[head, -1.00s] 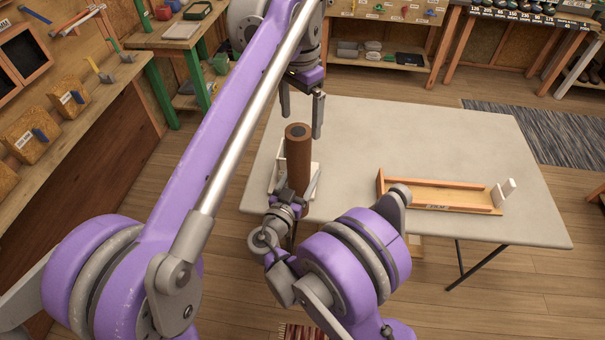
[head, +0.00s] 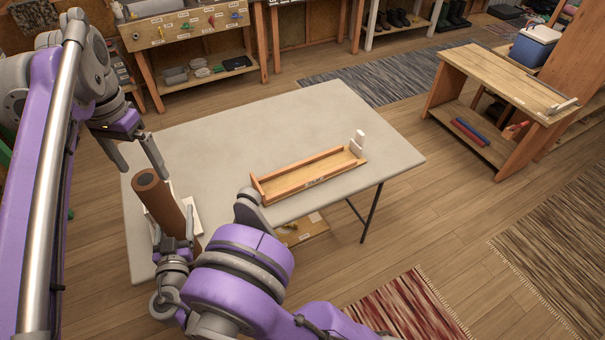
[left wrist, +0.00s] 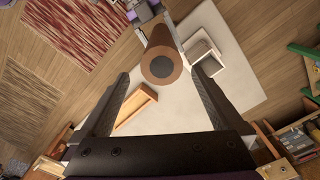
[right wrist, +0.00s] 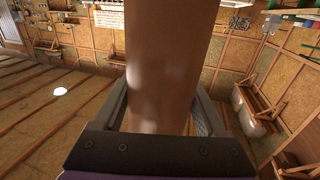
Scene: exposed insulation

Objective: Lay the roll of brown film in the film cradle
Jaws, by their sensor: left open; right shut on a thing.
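The roll of brown film (head: 165,204) stands roughly upright near the table's left end, its top end showing a grey core. My right gripper (head: 177,246) is shut on its lower part; the roll fills the jaws in the right wrist view (right wrist: 165,75). My left gripper (head: 146,171) is open at the roll's top end. In the left wrist view the roll (left wrist: 163,66) shows end-on between and beyond the open fingers. The film cradle (head: 312,174), a long wooden tray with a white upright piece at its far right end, lies empty on the table.
A white open holder (left wrist: 205,62) stands on the table beside the roll, mostly hidden in the head view. The grey table (head: 235,130) is clear behind the cradle. A wooden bench (head: 510,85) stands at the right. Striped rugs lie on the floor.

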